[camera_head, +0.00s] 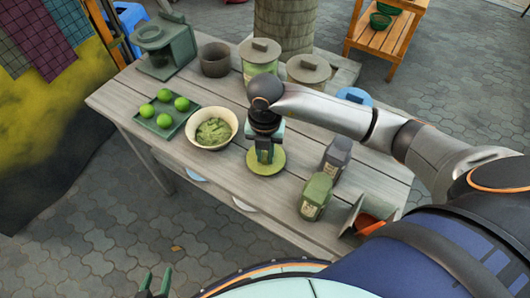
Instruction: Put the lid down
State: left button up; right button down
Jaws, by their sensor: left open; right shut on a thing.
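The lid appears to be the round olive-green disc (268,171) near the front middle of the wooden table. My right gripper (265,155) points down over it and is shut, apparently on the handle at its middle, which the fingers hide. The lid looks about level and very close to the tabletop; I cannot tell whether it touches. My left gripper (155,283) is open and empty at the bottom left, below and in front of the table, with its green fingertips showing.
A cream bowl (232,120) of green paste stands left of the lid, beside a tray (167,134) of limes. A green container (315,197) and a dark container (336,157) stand at right. Lidded jars (258,70) and a dark pot (215,63) are behind.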

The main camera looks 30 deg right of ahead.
aim_at(265, 157)
jog(key=shift+f, duration=0.1)
jog(key=c, duration=0.8)
grip_release()
jog(key=shift+r, duration=0.35)
jog(key=shift+r+p, duration=0.35)
jog(key=shift+r, duration=5.5)
